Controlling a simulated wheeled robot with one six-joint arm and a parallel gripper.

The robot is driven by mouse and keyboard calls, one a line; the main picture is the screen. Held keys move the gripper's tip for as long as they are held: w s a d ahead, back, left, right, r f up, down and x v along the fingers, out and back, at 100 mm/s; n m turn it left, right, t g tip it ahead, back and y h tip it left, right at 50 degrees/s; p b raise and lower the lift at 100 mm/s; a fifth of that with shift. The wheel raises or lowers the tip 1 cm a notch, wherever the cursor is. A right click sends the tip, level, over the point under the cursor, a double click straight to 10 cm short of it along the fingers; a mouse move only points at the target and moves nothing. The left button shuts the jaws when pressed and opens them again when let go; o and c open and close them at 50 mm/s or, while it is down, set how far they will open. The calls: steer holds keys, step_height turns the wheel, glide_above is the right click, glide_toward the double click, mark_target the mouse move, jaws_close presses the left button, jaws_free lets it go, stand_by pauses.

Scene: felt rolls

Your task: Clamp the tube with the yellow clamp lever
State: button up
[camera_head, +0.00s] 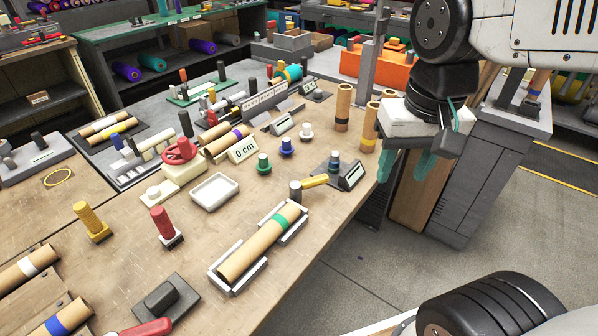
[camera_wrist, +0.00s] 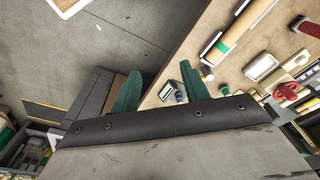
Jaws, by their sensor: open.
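A cardboard tube (camera_head: 250,254) with a green band lies in a pale cradle near the table's front edge; it also shows in the wrist view (camera_wrist: 236,36). A yellow lever (camera_head: 315,181) lies roughly level just beyond the tube's far end, with a dark grey cylinder at its left end. I cannot tell whether that cylinder touches the tube. My gripper (camera_head: 408,162) hangs off the table's right edge, to the right of the lever and apart from it. Its teal fingers are open and empty, and they also show in the wrist view (camera_wrist: 158,82).
A small display (camera_head: 351,175) stands right of the lever. Upright cardboard tubes (camera_head: 343,108) stand at the table's right edge. Green, blue and white knobs (camera_head: 263,163) and a white tray (camera_head: 214,191) lie behind the cradle. A yellow post (camera_head: 89,219) and red post (camera_head: 163,224) stand left.

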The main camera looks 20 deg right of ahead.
steer(key=w+a+f+m, duration=0.1)
steer(key=w+f+m, duration=0.1)
steer(key=w+m, duration=0.35)
steer(key=w+a+f+m, duration=0.1)
steer(key=w+f+m, duration=0.15)
steer(key=w, duration=0.65)
steer(key=m+g, duration=0.1)
steer(key=m, duration=0.5)
glide_above(318, 178)
step_height(318, 178, down, 10)
steer(key=shift+f, duration=0.25)
step_height(318, 178, down, 8)
steer(key=shift+w+r, duration=0.1)
steer(key=shift+c, duration=0.3)
jaws_close()
